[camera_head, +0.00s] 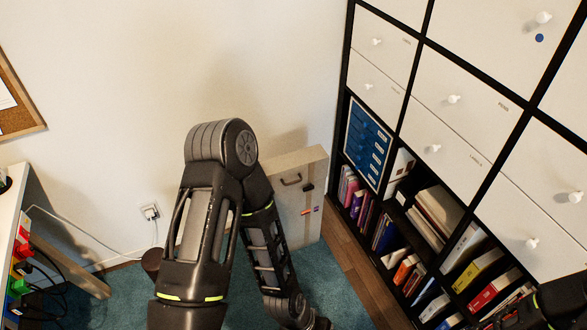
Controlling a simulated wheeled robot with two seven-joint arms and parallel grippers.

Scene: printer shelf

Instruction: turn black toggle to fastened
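A pale beige case or panel (310,170) stands upright against the wall, left of the shelf. A dark handle (291,181) and a small black piece (307,188), which looks like the black toggle, are on its front face. The toggle's exact setting is too small to tell. My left arm bends over in front of the case and hides its left and lower parts. Its wrist runs down to the bottom edge, and no fingertips show. Only a dark part of my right arm shows at the bottom right corner, and its gripper is out of the picture.
A tall black-framed shelf (409,98) with white drawers, books and binders fills the right side. A blue panel (367,146) sits in it. A desk end (11,222) with cables is at the left. Teal carpet (120,297) and a wooden floor strip (361,282) lie below.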

